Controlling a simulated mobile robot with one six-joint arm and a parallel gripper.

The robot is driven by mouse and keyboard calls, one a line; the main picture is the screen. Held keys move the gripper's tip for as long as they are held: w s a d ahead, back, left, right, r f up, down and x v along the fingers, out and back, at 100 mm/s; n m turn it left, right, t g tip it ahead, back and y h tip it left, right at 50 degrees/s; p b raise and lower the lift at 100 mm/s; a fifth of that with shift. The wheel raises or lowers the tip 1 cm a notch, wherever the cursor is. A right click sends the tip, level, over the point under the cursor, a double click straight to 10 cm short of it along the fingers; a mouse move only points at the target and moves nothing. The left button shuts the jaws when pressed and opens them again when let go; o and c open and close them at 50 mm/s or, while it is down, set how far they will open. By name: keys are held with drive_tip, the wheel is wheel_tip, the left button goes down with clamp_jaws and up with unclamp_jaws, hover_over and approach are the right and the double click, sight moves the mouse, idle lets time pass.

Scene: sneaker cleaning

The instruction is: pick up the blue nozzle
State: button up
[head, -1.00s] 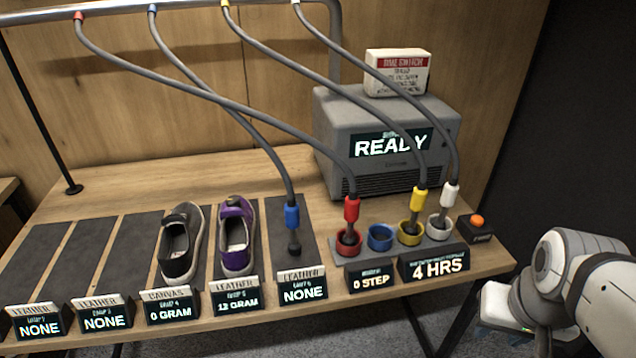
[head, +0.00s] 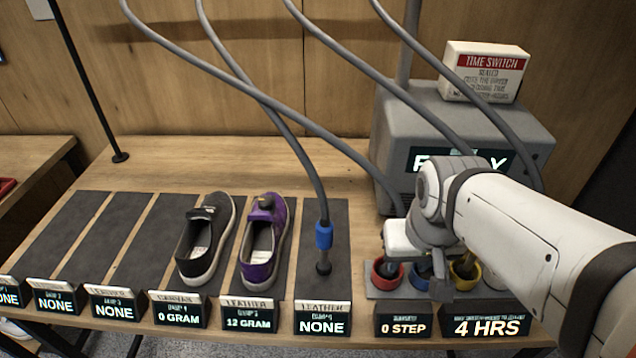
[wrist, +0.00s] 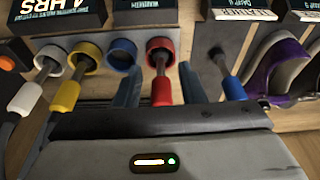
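The blue nozzle (head: 324,236) stands upright on the dark strip behind the rightmost NONE label, its black tip down and a grey hose on top. In the wrist view the blue nozzle (wrist: 234,89) is right of my gripper (wrist: 159,70), outside the right finger. My gripper is open, its two fingers apart on either side of the red nozzle (wrist: 162,91), with no clear contact visible. In the head view my gripper (head: 428,282) is over the cups, right of the blue nozzle, partly hidden by my arm.
A red cup (wrist: 160,45), an empty blue cup (wrist: 122,54) and a yellow cup (wrist: 87,55) stand in a row. The yellow nozzle (wrist: 66,96) and white nozzle (wrist: 26,98) are at left. A purple shoe (head: 262,245) stands left of the blue nozzle. Hoses hang overhead.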

drive_tip(key=shift+s+d+r, duration=0.1)
drive_tip(key=shift+s+d, duration=0.1)
drive_tip(key=shift+s, duration=0.15)
drive_tip(key=shift+o, duration=0.8)
drive_tip(key=shift+w+a, duration=0.1)
drive_tip(key=shift+w, duration=0.1)
drive_tip(key=o, duration=0.3)
drive_tip(key=w+a, duration=0.2)
drive_tip(key=w+a+r+n+p, duration=0.1)
drive_tip(key=w+a, duration=0.1)
drive_tip(key=w+a+n+g+p, duration=0.1)
drive_tip(key=w+a, duration=0.1)
drive_tip(key=shift+w+a+r, duration=0.2)
drive_tip(key=shift+a+r, duration=0.05)
drive_tip(key=shift+r, duration=0.05)
drive_tip(key=n+g+p, duration=0.2)
drive_tip(key=n, duration=0.1)
hover_over(325, 235)
drive_tip(key=w, duration=0.2)
drive_tip(key=shift+s+d+f, duration=0.1)
drive_tip(key=shift+s+f, duration=0.05)
drive_tip(key=shift+f, duration=4.45)
